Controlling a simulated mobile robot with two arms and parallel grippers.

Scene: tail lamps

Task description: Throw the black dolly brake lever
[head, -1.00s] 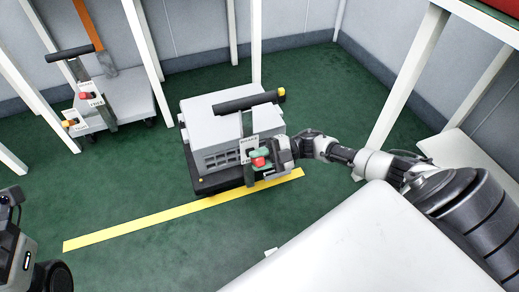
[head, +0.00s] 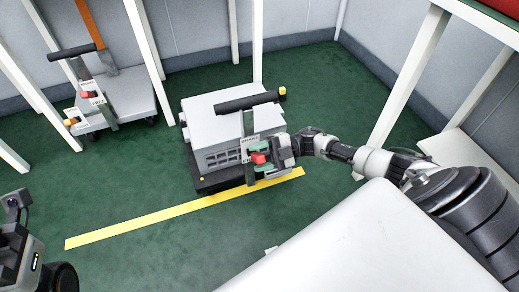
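The black dolly (head: 222,183) stands on the green floor in mid-view, with a grey box on it and a black push handle (head: 250,101) on an upright post. Its brake lever shows as a red knob (head: 258,158) beside a small white label plate on the post. My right gripper (head: 262,159) reaches in from the right. Its green-padded fingers lie above and below the red knob; whether they press on it cannot be told. The lever's shaft is mostly hidden by the gripper. Part of my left arm shows at the lower left; its gripper fingers cannot be seen.
A yellow floor stripe (head: 150,224) runs in front of the black dolly. White rack posts stand behind and at the right. Floor is clear at front left.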

